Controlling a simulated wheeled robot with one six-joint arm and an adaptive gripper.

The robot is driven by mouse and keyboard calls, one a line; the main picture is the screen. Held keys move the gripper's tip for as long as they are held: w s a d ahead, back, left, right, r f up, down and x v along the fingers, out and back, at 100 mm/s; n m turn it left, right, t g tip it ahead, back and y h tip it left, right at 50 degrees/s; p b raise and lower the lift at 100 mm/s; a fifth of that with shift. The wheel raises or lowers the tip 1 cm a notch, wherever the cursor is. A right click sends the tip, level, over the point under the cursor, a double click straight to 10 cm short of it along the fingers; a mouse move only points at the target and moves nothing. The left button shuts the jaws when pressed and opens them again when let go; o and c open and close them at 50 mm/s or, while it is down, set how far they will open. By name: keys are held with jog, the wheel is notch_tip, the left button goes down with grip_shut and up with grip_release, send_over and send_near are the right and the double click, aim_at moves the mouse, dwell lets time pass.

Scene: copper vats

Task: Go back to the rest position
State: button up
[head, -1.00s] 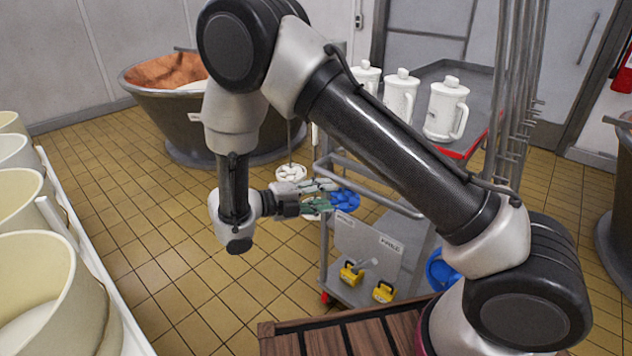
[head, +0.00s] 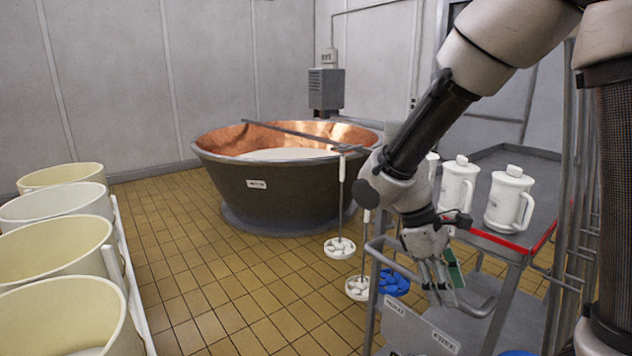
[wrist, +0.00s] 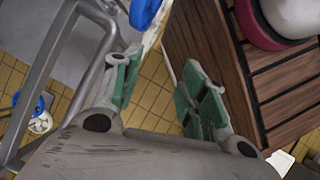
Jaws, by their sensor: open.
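My gripper (head: 441,284) hangs pointing down in the head view, in front of the grey cart's handle rail. In the wrist view my gripper (wrist: 157,95) has its two green-padded fingers spread apart with nothing between them. Tiled floor shows through the gap. My arm is bent, coming down from the upper right of the head view.
The grey cart (head: 513,242) carries several white lidded jugs (head: 509,199). A copper vat (head: 285,190) stands behind. Plunger-like stirrers with white discs (head: 340,247) hang near it. Cream tubs (head: 62,255) line the left. The tiled floor (head: 215,285) between is clear.

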jog(key=s+d+r+m+t+y, duration=0.2)
jog(key=s+d+r+m+t, duration=0.1)
jog(key=s+d+r+m, duration=0.1)
jog(key=s+d+r+m+t+y, duration=0.2)
jog(key=s+d+r+m+t, duration=0.2)
jog(key=r, duration=0.6)
jog(key=d+m, duration=0.2)
jog(key=d, duration=0.1)
jog(key=shift+s+d+r+y, duration=0.2)
jog(key=shift+s+d+y, duration=0.15)
jog(key=shift+y, duration=0.05)
